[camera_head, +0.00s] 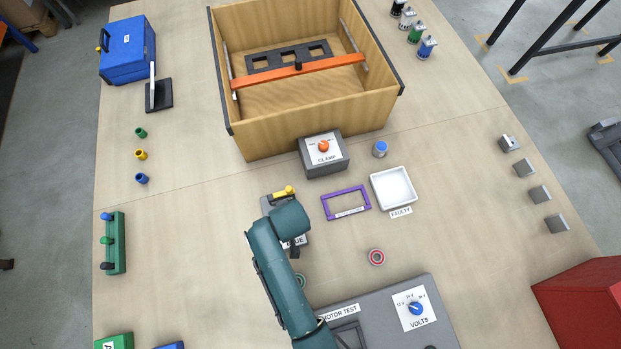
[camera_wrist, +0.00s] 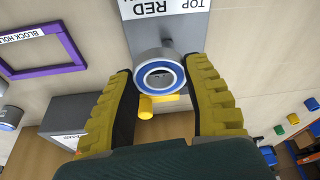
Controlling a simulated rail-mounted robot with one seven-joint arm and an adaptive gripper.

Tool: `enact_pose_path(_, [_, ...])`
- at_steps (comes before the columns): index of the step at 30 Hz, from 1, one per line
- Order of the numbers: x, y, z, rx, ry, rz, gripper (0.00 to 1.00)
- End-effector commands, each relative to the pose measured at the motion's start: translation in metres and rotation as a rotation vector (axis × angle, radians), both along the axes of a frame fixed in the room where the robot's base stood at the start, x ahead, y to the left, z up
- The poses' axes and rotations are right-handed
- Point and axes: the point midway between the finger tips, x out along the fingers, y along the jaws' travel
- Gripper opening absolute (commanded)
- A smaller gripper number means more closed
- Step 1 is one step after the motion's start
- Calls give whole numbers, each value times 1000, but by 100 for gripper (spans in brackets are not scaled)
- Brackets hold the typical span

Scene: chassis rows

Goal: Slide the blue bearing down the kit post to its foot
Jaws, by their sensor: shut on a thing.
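The blue bearing (camera_wrist: 141,76), a metal ring with a blue face, sits between the yellow fingers of my gripper (camera_wrist: 160,78) in the wrist view. My gripper is shut on it. The bearing lies over or just above the grey kit plate (camera_wrist: 133,8), whose label reads TOP RED. Its hole is mostly dark with a pale spot inside. The post is not clear, and I cannot tell how high the bearing is on it. In the head view my wrist hides the bearing and most of the kit; part of the label (camera_head: 301,240) shows.
A yellow-handled grey block (camera_head: 284,191) stands just beyond the kit. A purple frame (camera_head: 326,207), white FAULTY tray (camera_head: 393,188) and CLAMP box (camera_head: 324,167) are right of it. A red ring (camera_head: 370,260) and the motor test panel (camera_head: 385,315) lie nearer.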

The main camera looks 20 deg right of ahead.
Motion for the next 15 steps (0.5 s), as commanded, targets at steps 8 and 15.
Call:
enact_pose_path(8, [34,14,30,2,5,20,10])
enact_pose_path(15, [33,14,10,2,3,20,10])
